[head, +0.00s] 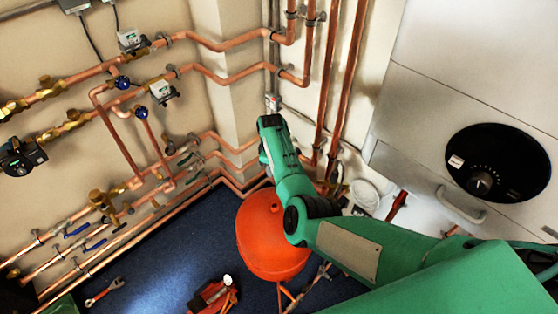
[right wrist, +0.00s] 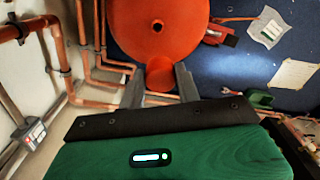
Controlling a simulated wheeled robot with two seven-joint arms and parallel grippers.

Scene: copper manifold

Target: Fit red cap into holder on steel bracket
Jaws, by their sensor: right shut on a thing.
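The red cap (right wrist: 160,75) is between the two grey fingers of my right gripper (right wrist: 161,85) in the right wrist view. The gripper is shut on it, and the orange tank shows behind it. In the head view my right arm reaches in from the right to the wall corner; its fingers and the cap are hidden behind the wrist. A small grey box with a red mark (head: 272,103) sits on the vertical grey conduit just above my wrist, and a similar box (right wrist: 29,132) shows at left in the wrist view. I cannot clearly make out the holder or steel bracket. My left gripper is not in view.
An orange tank (head: 272,238) stands on the blue floor below my arm. Copper pipes (head: 342,85) run up the wall close to my wrist, and others line the left wall. A white boiler (head: 430,85) is at right.

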